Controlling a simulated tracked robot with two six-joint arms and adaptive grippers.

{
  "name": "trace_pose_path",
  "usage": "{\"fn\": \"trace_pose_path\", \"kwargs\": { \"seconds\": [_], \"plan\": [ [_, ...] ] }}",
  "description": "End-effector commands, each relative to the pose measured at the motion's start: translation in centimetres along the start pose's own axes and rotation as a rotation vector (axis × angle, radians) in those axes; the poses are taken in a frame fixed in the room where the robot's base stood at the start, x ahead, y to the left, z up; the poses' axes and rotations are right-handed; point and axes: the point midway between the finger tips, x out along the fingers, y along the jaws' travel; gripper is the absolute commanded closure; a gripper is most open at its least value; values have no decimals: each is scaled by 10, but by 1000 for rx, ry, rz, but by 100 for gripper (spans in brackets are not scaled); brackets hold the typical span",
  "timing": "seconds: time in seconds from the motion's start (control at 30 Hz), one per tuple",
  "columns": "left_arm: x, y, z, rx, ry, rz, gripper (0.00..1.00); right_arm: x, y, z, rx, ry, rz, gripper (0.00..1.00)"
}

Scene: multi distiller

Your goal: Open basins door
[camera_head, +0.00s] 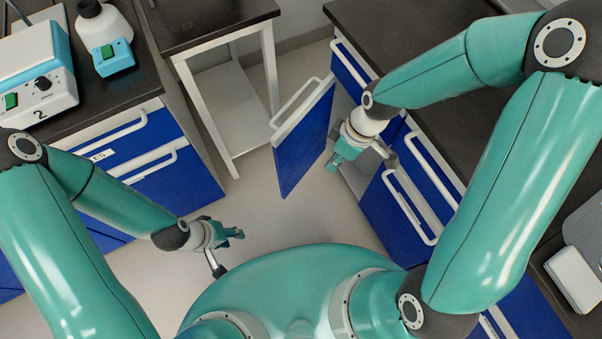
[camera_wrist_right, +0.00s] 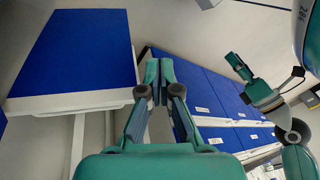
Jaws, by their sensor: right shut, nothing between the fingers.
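A blue cabinet door (camera_head: 304,140) with a white bar handle (camera_head: 297,101) stands swung open from the cabinet under the right counter. My right gripper (camera_head: 333,165) is beside the open door, between it and the cabinet, shut and empty. In the right wrist view the right gripper (camera_wrist_right: 159,75) has its fingertips together, and the blue door panel (camera_wrist_right: 75,50) fills the upper left. My left gripper (camera_head: 238,234) hangs over the floor near the left drawers, apart from everything. Its fingers are too small to judge.
The right dark counter (camera_head: 400,35) has blue drawers (camera_head: 408,205) with white handles below. A left counter (camera_head: 100,95) carries a white and blue device (camera_head: 40,80) and a bottle (camera_head: 103,25). A white-framed table (camera_head: 215,20) stands at the back. The floor between is clear.

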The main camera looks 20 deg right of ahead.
Motion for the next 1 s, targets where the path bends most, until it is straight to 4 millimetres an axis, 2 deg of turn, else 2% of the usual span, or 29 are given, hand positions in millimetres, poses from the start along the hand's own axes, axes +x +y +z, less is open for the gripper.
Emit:
{"fn": "trace_pose_path", "kwargs": {
  "seconds": [0.03, 0.1, 0.3, 0.4, 0.53, 0.77, 1.0],
  "plan": [
    [36, -13, 0, 0, 0, 0, 60, 22, 13, 1, -16, 20, 30, 100],
    [60, -22, 0, 0, 0, 0, 60, 29, 24, -2, -29, 47, 66, 100],
    [118, -42, -1, 0, 0, 0, 60, 46, 46, -10, -57, 127, 160, 100],
    [136, -49, -1, 0, 0, 0, 60, 53, 51, -11, -66, 149, 184, 100],
    [147, -53, -1, 0, 0, 0, 60, 59, 52, -12, -74, 161, 195, 100],
    [152, -55, -1, 0, 1, 0, 60, 72, 53, -14, -78, 159, 192, 100],
    [165, -59, -1, 0, 1, 0, 60, 114, 60, -20, -78, 156, 189, 100]
  ]
}}
